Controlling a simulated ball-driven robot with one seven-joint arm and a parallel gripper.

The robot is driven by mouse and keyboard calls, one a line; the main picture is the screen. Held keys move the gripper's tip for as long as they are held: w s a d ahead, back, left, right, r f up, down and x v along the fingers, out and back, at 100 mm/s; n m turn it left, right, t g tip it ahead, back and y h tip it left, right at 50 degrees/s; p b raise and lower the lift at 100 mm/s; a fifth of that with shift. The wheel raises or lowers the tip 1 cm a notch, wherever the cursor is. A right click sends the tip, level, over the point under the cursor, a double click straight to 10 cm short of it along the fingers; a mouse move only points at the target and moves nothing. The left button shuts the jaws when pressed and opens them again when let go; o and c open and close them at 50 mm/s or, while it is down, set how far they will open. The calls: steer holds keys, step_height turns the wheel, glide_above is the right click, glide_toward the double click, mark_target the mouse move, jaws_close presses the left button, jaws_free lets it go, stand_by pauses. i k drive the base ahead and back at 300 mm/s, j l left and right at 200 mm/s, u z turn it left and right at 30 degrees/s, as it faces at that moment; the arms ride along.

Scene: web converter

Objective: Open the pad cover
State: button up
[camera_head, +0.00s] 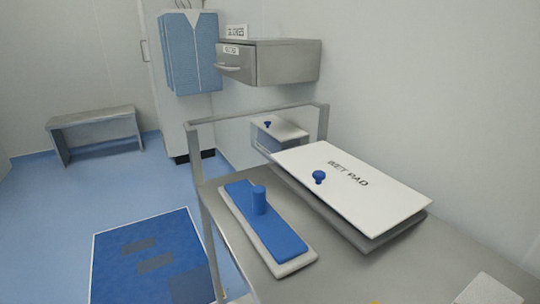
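The pad cover (373,193) is a flat white panel printed "WET PAD", with a round blue knob (319,177) on its left part. It lies over a grey tray (375,239) on the steel table and looks slightly tilted against the tray rim. What is inside the tray is hidden. My gripper does not show in this view.
A white block with a blue top and an upright blue handle (259,201) lies on the table (440,258) left of the tray. A lidded box (281,131) with a blue knob stands behind. A steel drawer unit (270,62) hangs above. A white object (487,290) is at lower right.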

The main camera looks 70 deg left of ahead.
mark_target(374, 201)
steer(key=u, duration=1.3)
steer(key=j+z, duration=0.35)
steer(key=k+l, duration=0.05)
steer(key=l, duration=0.05)
